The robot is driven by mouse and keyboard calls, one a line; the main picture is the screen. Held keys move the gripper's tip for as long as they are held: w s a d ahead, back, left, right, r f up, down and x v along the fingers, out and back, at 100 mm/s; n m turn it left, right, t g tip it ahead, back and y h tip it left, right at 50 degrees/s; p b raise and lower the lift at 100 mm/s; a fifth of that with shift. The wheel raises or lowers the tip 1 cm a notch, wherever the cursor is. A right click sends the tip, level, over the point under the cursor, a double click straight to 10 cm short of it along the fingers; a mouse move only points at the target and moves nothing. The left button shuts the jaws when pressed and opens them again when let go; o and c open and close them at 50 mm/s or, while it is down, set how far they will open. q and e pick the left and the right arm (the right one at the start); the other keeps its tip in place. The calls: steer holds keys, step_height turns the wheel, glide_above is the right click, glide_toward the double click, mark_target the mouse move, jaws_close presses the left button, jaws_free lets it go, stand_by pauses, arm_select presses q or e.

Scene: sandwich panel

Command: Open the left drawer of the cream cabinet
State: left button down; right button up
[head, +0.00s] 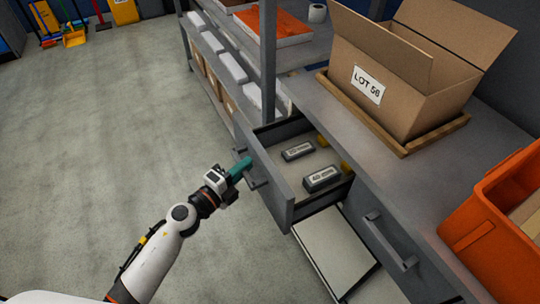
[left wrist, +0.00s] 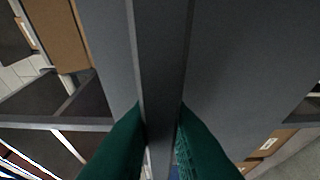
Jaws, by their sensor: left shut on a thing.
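The left drawer (head: 277,192) stands pulled out of the cabinet (head: 400,215), which looks grey rather than cream here. Two dark labelled blocks lie inside, one farther back (head: 298,151) and one nearer the front (head: 322,178). My left gripper (head: 240,167), with green fingers, is at the drawer's front. It is shut on the drawer handle (head: 256,182). In the left wrist view the green fingers (left wrist: 162,118) sit on either side of the grey handle bar (left wrist: 160,50). My right gripper is not in view.
A right drawer with its own handle (head: 388,240) is beside it. An open cardboard box (head: 400,80) on a wooden tray (head: 365,118) and an orange crate (head: 490,225) stand on the worktop. Shelving stands at the back. The floor (head: 110,130) at left is clear.

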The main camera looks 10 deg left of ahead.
arm_select(q)
steer(key=s+a+b, duration=0.2)
steer(key=s+a, duration=0.6)
steer(key=a, duration=0.3)
steer(key=shift+s+a, duration=0.3)
steer(key=shift+a, duration=0.05)
steer(key=c, duration=1.4)
jaws_free()
steer(key=b+v, duration=0.2)
steer(key=v, duration=1)
steer(key=shift+d, duration=0.1)
